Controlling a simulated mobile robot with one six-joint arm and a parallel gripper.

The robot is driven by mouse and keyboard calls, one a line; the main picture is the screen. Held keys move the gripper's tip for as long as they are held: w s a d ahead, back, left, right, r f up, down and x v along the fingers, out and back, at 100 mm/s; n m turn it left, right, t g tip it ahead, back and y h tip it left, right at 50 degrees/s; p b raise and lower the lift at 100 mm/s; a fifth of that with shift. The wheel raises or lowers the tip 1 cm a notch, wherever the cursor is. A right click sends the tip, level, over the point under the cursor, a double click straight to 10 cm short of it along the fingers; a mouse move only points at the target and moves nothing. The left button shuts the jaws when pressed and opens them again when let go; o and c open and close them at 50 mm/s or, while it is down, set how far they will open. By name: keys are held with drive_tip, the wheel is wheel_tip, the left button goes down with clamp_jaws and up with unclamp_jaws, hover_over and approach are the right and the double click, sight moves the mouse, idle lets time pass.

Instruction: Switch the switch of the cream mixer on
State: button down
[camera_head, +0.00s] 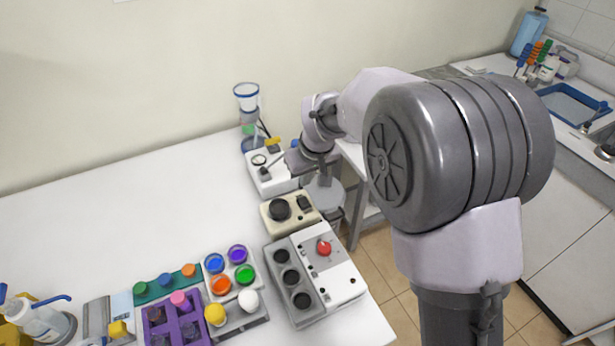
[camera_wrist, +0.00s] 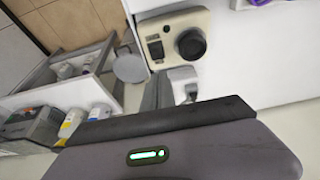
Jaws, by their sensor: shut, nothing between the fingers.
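The cream mixer (camera_head: 289,212) is a small cream box on the table near its right edge, with a round black top. Its small dark switch (camera_head: 305,203) is on the right side of the box. In the wrist view, the mixer (camera_wrist: 171,25) is at the top, with the switch (camera_wrist: 155,47) left of the black round top. The switch's on or off position is too small to tell. My gripper (camera_head: 292,160) is shut and empty, behind the mixer and above the white device, apart from the switch. In the wrist view, its dark fingers (camera_wrist: 158,92) point towards the mixer.
A white device (camera_head: 266,183) stands behind the mixer. A white and grey box with a red knob (camera_head: 324,248) stands in front of it. Colored caps and a purple rack (camera_head: 177,323) are at the front left. The table's left middle is clear.

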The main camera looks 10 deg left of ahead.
sight(302, 199)
drive_tip(key=b+x, duration=0.1)
drive_tip(key=x, duration=0.2)
drive_tip(key=b+x, duration=0.1)
drive_tip(key=x, duration=0.3)
drive_tip(key=shift+s+d+f, duration=0.15)
drive_tip(key=shift+s, duration=0.05)
drive_tip(key=shift+w+f, duration=0.1)
drive_tip(key=shift+f, duration=0.5)
drive_tip(key=shift+f+b, duration=0.2)
drive_tip(key=shift+b, duration=0.15)
drive_tip(key=shift+s, duration=0.2)
drive_tip(key=shift+s+d+b, duration=0.35)
drive_tip(key=shift+s+d, duration=0.05)
drive_tip(key=shift+s, duration=0.05)
